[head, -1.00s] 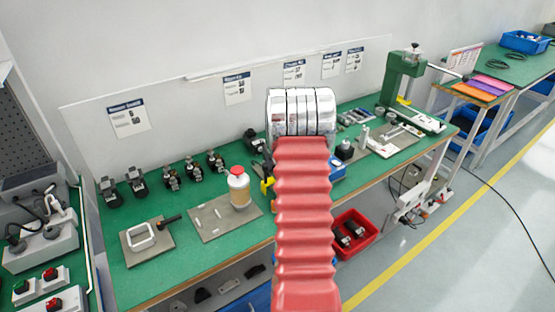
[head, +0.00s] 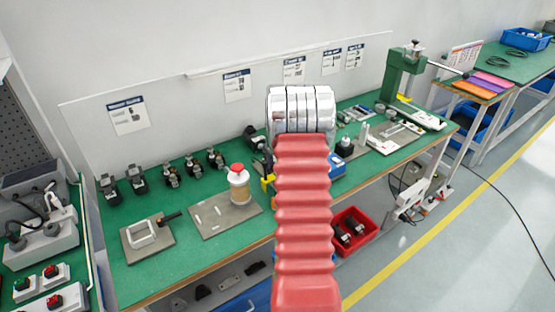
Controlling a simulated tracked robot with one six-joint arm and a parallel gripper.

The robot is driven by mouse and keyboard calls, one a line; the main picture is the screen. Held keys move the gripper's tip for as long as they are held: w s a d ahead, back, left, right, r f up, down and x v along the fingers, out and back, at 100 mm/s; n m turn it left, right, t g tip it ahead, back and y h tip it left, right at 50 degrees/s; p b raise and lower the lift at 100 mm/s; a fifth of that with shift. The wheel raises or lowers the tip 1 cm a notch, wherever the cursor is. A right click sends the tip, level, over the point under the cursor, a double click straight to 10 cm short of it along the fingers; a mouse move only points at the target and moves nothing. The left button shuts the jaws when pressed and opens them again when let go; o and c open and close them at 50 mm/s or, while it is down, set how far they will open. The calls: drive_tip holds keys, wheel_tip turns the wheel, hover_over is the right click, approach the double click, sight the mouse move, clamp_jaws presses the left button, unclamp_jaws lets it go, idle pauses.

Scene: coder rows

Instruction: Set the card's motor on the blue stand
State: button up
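Several small dark motors stand in a row along the back of the green bench, among them one at the far left (head: 109,189) and one further right (head: 216,158). Cards hang on the white back panel, one at the left (head: 128,115) and one in the middle (head: 237,85); their print is too small to read. A blue item (head: 337,165) shows partly beside my arm, and I cannot tell if it is the blue stand. My red-sleeved arm with its shiny metal end covers the middle of the view. My gripper's fingers are hidden.
A bottle with a red cap (head: 238,185) stands on a grey plate (head: 213,219). Another plate holds a white frame (head: 142,235). A red bin (head: 355,232) sits below the bench edge. A green press (head: 398,75) stands at the right end.

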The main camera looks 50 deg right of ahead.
idle(0.8)
drive_tip(key=o, duration=1.2)
drive_tip(key=shift+f, duration=0.2)
drive_tip(key=shift+s+a+r, duration=0.1)
drive_tip(key=shift+s+r, duration=0.05)
drive_tip(key=shift+r, duration=0.35)
drive_tip(key=v, duration=1.3)
drive_tip(key=shift+f, duration=0.1)
